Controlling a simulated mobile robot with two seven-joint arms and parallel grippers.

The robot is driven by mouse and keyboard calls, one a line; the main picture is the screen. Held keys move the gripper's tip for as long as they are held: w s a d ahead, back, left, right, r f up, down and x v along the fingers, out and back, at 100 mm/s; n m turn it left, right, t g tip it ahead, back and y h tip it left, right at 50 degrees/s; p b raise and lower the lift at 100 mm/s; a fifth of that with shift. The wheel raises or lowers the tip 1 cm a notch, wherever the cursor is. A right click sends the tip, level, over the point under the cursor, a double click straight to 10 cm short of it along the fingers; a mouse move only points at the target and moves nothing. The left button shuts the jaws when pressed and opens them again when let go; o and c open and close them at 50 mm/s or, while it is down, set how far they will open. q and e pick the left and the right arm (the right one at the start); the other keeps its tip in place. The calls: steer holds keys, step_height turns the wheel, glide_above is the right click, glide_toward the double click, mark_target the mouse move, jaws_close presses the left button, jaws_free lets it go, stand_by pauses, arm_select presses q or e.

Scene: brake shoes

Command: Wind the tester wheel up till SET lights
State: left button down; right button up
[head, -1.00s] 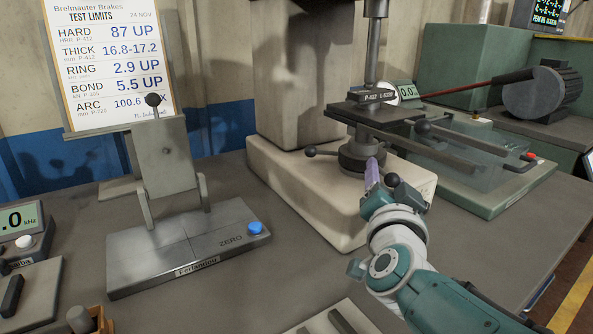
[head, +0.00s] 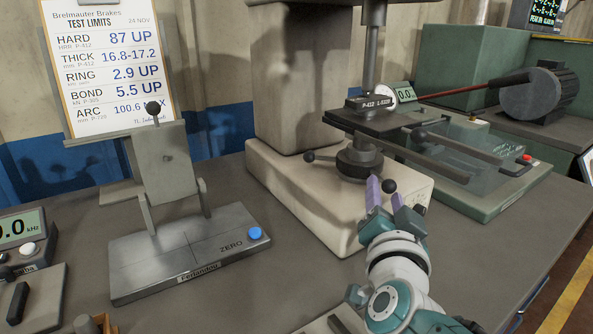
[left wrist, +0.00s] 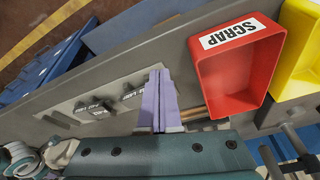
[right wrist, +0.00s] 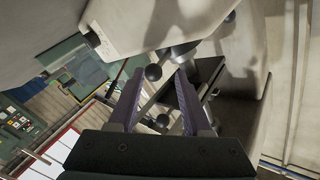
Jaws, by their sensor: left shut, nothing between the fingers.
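The tester wheel (head: 357,160) is a dark hub with ball-ended spokes, low on the hardness tester under its flat table (head: 375,120). One ball knob (head: 389,186) faces the front, another (head: 310,157) points left. My right gripper (head: 386,198) is open, its purple fingers pointing up at the wheel by the front knob. In the right wrist view, ball knobs (right wrist: 153,72) show between and beyond the fingers (right wrist: 158,105); I cannot tell if they touch. No lit SET lamp can be made out. My left gripper (left wrist: 158,100) is shut and empty, away from the tester.
The tester's pale base (head: 300,200) stands on the grey bench. Left of it are a steel fixture (head: 185,255) and a limits board (head: 105,65). A green-based machine with a clear cover (head: 485,160) stands right. A red SCRAP bin (left wrist: 237,65) and yellow bin (left wrist: 300,50) are near my left gripper.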

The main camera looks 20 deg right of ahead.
arm_select(q)
step_height(320, 180, up, 4)
steer(key=p, duration=0.3)
steer(key=shift+a+f, duration=0.1)
steer(key=shift+f, duration=0.05)
arm_select(e)
steer(key=v, duration=0.8)
steer(key=shift+s+d, duration=0.35)
steer(key=shift+s, duration=0.05)
steer(key=shift+f, duration=0.1)
